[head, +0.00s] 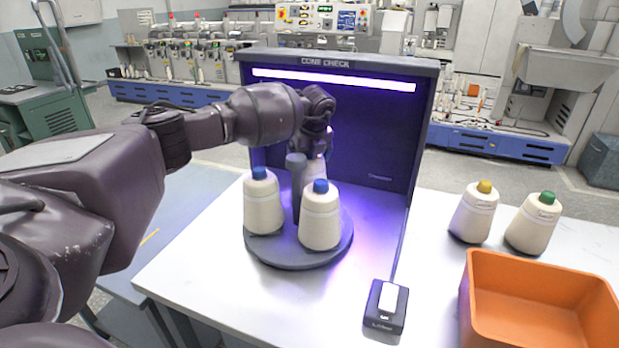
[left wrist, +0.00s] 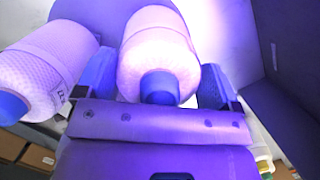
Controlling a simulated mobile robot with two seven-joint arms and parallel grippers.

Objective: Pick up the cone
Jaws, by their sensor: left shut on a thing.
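A cone of pale yarn (head: 314,172) stands at the back of the round dark turntable (head: 284,255), mostly hidden in the head view by my left gripper (head: 318,148) and the centre post (head: 296,180). In the left wrist view this cone (left wrist: 158,40) sits between the two fingers of my left gripper (left wrist: 155,88), its tip (left wrist: 160,86) looking blue in the violet light. The gripper is shut on it. Two more blue-tipped cones stand on the turntable, one at left (head: 263,205) and one at front (head: 320,218). My right gripper is not in view.
A dark booth marked CONE CHECK (head: 395,130), with a lit tube, stands behind the turntable. A small black device (head: 386,308) lies at front. An orange bin (head: 535,300), a yellow-tipped cone (head: 474,212) and a green-tipped cone (head: 534,224) are at right.

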